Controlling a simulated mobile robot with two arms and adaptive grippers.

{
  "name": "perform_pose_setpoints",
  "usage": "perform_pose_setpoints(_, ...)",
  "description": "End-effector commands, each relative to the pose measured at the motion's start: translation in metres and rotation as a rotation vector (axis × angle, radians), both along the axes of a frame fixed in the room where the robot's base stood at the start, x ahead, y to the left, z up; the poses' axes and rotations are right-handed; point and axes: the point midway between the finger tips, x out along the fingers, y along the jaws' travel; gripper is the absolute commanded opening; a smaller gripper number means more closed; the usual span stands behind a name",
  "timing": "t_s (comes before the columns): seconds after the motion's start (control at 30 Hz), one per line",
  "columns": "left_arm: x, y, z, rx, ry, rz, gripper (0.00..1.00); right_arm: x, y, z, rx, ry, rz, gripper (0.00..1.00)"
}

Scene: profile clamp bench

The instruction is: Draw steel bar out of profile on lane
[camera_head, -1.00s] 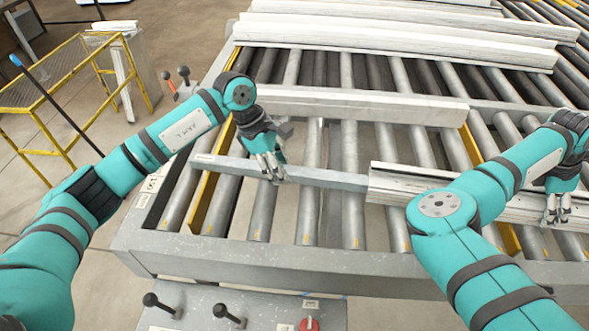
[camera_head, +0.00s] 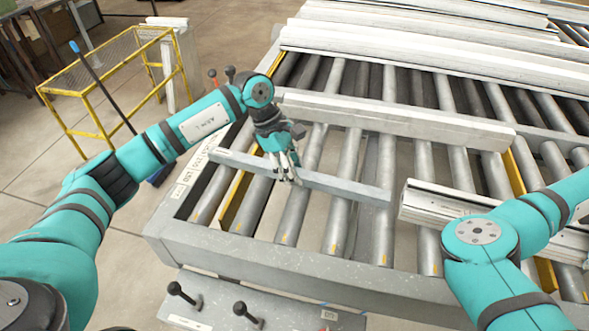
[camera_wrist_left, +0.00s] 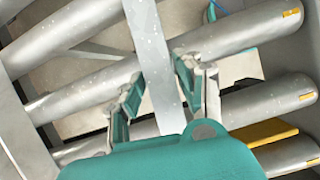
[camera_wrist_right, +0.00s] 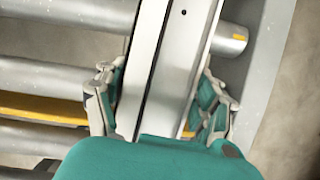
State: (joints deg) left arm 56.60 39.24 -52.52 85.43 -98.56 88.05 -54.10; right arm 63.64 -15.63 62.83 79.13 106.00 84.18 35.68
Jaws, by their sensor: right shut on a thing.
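The steel bar (camera_head: 345,187) is a flat grey strip lying across the rollers. Its right end is apart from the near end of the pale profile (camera_head: 425,200), with a small gap between them. My left gripper (camera_head: 288,178) is over the bar's left half. In the left wrist view its fingers stand on both sides of the bar (camera_wrist_left: 152,40), tips close to its edges; whether they press on it is unclear. My right gripper (camera_wrist_right: 158,78) is shut on the profile (camera_wrist_right: 183,50) in the right wrist view. It is out of sight in the head view.
A loose pale beam (camera_head: 400,122) lies across the rollers behind the bar, and more long profiles (camera_head: 400,60) are stacked farther back. The bench frame (camera_head: 300,268) runs along the front. Black-knobbed levers (camera_head: 240,308) stand before it. A yellow cart (camera_head: 100,90) is at left.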

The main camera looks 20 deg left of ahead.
Motion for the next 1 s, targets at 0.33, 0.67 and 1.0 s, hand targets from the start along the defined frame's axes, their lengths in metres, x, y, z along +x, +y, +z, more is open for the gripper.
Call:
perform_pose_setpoints(0.33, 0.0, 0.0, -0.001, 0.001, 0.001, 0.0, 0.56, 0.001, 0.001, -0.001, 0.003, 0.0, 0.002, 0.1)
perform_pose_setpoints(0.67, 0.001, 0.013, 0.031, 0.001, -0.003, 0.001, 0.56, 0.001, 0.002, -0.001, 0.004, 0.0, 0.003, 0.1)
perform_pose_setpoints(1.0, 0.001, 0.039, 0.094, 0.001, -0.002, 0.001, 0.56, 0.001, 0.002, -0.001, 0.005, 0.0, 0.003, 0.1)
